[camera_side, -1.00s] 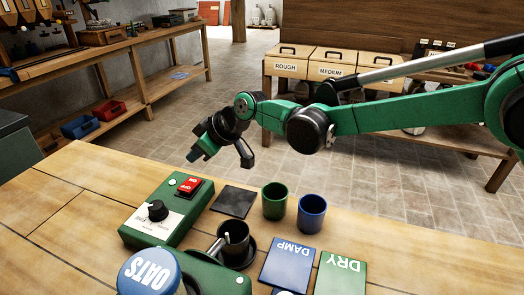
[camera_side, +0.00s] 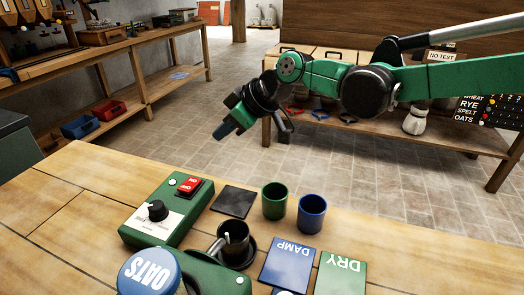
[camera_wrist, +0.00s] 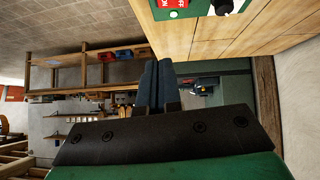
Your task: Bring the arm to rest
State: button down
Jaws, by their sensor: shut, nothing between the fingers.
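My gripper (camera_side: 221,133) is in the air above the far edge of the wooden table, to the left of my green arm in the side view. It points down and to the left and holds nothing. In the wrist view its two dark fingers (camera_wrist: 156,84) lie side by side, closed together. My gripper is apart from everything on the table.
The table (camera_side: 75,200) bears a green control box (camera_side: 150,218), a dark square plate (camera_side: 233,201), a green cup (camera_side: 274,200), a blue cup (camera_side: 311,213), a DAMP card (camera_side: 288,263) and a DRY card (camera_side: 341,272). A back bench (camera_side: 460,140) stands behind my arm.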

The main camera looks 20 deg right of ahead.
jog(key=s+d+f+m+h, duration=0.2)
jog(key=s+d+m+h, duration=0.3)
jog(key=s+d, duration=1.3)
jog(key=d+m, duration=0.2)
jog(key=m, duration=0.2)
jog(key=shift+d+f+h, duration=0.2)
jog(key=shift+f+h, duration=0.2)
